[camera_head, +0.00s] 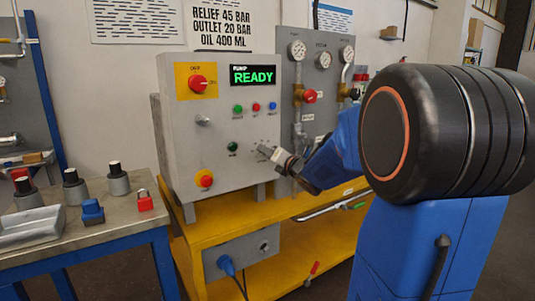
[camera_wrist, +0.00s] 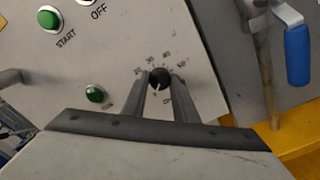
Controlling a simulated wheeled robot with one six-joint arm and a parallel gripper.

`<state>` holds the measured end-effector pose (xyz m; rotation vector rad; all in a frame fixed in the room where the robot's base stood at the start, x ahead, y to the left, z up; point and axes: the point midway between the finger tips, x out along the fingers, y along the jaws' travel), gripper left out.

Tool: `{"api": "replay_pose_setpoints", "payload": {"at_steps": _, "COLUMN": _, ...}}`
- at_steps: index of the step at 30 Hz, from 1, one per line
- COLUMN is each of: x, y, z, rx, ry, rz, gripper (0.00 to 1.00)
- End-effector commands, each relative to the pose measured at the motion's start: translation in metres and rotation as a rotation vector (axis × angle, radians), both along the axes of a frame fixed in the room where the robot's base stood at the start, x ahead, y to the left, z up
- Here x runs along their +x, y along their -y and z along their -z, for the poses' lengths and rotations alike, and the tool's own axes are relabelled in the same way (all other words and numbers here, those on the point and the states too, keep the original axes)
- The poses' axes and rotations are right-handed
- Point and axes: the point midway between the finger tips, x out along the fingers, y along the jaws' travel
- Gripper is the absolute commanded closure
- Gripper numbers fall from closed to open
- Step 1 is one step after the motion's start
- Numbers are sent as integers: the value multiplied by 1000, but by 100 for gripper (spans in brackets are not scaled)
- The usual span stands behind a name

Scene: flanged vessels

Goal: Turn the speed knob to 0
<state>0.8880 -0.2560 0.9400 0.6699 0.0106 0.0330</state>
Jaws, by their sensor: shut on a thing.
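The speed knob (camera_wrist: 160,76) is a small black round knob with a white pointer line, on the grey control panel (camera_head: 218,130). In the wrist view the pointer is directed toward the lower edge of the picture, and small scale numbers curve around the far side of the knob. My gripper (camera_wrist: 160,84) has one finger on each side of the knob and is shut on it. In the head view my gripper (camera_head: 272,153) reaches the lower right of the panel and hides the knob. The display (camera_head: 253,76) reads "PUMP READY" in green.
A red switch on a yellow plate (camera_head: 197,83), small lit buttons, a green button (camera_head: 232,146) and a red stop button (camera_head: 204,179) share the panel. Gauges and valves stand behind right. A bench (camera_head: 85,234) with vessels and a red padlock (camera_head: 144,200) is at left.

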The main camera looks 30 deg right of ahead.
Motion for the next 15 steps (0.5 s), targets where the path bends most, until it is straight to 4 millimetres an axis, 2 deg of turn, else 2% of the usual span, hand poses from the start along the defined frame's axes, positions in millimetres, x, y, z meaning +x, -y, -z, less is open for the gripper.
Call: {"api": "replay_pose_setpoints", "payload": {"at_steps": 15, "x": -1, "y": 0, "z": 3, "rx": -75, "ry": -4, "rz": 0, "gripper": 96}}
